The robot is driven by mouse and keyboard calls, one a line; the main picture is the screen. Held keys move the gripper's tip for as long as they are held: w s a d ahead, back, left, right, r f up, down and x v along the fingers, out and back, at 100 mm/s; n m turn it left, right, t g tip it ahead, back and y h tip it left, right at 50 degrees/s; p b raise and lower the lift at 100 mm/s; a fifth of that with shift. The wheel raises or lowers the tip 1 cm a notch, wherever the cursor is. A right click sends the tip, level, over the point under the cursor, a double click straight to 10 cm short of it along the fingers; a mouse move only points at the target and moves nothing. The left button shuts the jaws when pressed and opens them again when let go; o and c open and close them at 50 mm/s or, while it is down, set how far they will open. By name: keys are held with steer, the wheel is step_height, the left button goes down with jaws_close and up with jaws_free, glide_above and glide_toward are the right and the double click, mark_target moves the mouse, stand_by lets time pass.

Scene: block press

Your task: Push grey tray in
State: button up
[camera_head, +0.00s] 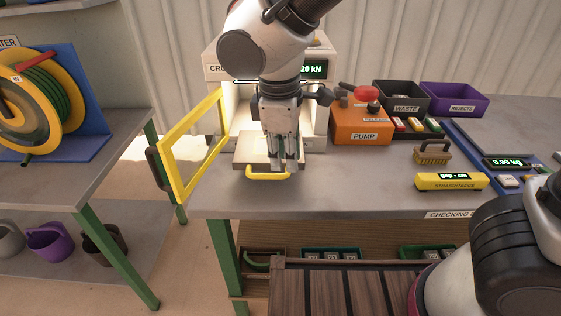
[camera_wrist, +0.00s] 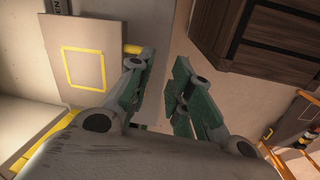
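The grey tray (camera_head: 247,152) sticks out of the front of the press (camera_head: 214,72) at the bench's front edge, with a yellow handle (camera_head: 266,176) on its front. In the wrist view the flat tray (camera_wrist: 74,35) has a yellow square outline and looks empty. Its handle (camera_wrist: 132,48) shows there beside the left finger. My gripper (camera_head: 284,165) points down at the front of the tray, just behind the handle in the head view. In the wrist view its fingers (camera_wrist: 163,65) stand apart with nothing between them. I cannot tell whether a finger touches the tray. My arm hides much of the press.
The yellow-framed guard door (camera_head: 165,150) stands swung open left of the tray. The orange pump box (camera_head: 362,125) with a red-knobbed lever is to the right. Bare bench lies between.

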mark_target(268, 175)
steer(key=w+a+f, duration=0.1)
steer(key=f, duration=0.1)
steer(key=w+a+f+n, duration=0.1)
steer(key=f, duration=0.1)
steer(key=w+a+f+n+y, duration=0.1)
steer(key=a+f, duration=0.1)
steer(key=shift+f+t, duration=0.3)
steer(key=shift+f, duration=0.05)
steer(key=shift+c, duration=0.5)
jaws_close()
steer(key=shift+w, duration=0.1)
